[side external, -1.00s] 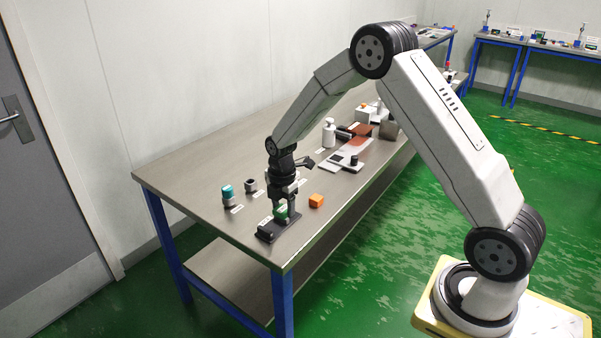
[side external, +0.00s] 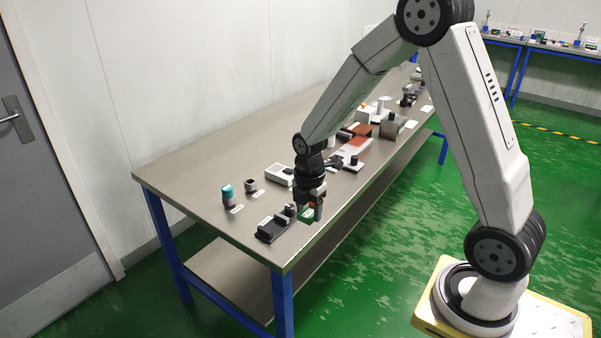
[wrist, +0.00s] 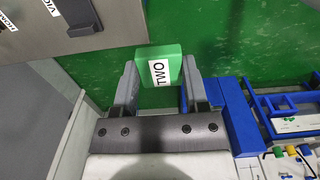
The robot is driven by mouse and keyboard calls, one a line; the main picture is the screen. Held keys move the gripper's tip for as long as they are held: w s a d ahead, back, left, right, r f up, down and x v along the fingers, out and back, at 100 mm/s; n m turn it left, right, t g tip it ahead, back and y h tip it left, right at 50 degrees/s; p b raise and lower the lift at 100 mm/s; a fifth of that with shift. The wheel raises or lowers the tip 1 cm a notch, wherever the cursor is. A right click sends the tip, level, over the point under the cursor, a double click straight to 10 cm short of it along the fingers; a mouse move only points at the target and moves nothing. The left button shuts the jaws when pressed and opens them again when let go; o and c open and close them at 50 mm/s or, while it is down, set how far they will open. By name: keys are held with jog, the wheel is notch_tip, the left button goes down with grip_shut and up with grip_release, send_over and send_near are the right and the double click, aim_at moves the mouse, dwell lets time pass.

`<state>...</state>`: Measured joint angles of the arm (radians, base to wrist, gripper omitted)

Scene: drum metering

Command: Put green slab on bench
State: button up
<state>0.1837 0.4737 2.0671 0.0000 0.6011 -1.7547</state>
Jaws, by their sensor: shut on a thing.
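The green slab (side external: 305,215) is between my gripper's fingers (side external: 311,210) above the near right edge of the steel bench (side external: 190,180). In the wrist view the green slab (wrist: 160,66) carries a white label reading TWO. My gripper (wrist: 160,72) is shut on it, one finger on each side. A dark holder block (side external: 275,229) lies on the bench just left of the slab. The side view does not clearly show a gap between slab and bench.
A small orange block shows only in part behind my gripper. A teal-topped cylinder (side external: 228,194) and a small dark cylinder (side external: 250,185) stand to the left. Several other items lie farther back. The bench's left rear area is clear.

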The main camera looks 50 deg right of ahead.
dwell(0.5)
jog(key=s+d, duration=0.3)
jog(key=d, duration=1.9)
send_over(337, 191)
jog(key=s, duration=0.1)
jog(key=f, duration=0.9)
jog(key=shift+s+a, duration=0.1)
jog(key=shift+a, duration=0.25)
jog(key=shift+w+d+f, duration=0.25)
jog(key=shift+w+f, duration=0.15)
jog(key=shift+f, duration=0.1)
jog(key=shift+f, duration=0.15)
jog(key=shift+w+d+f, duration=0.1)
jog(key=shift+w+f, duration=0.05)
jog(key=shift+f, duration=1.45)
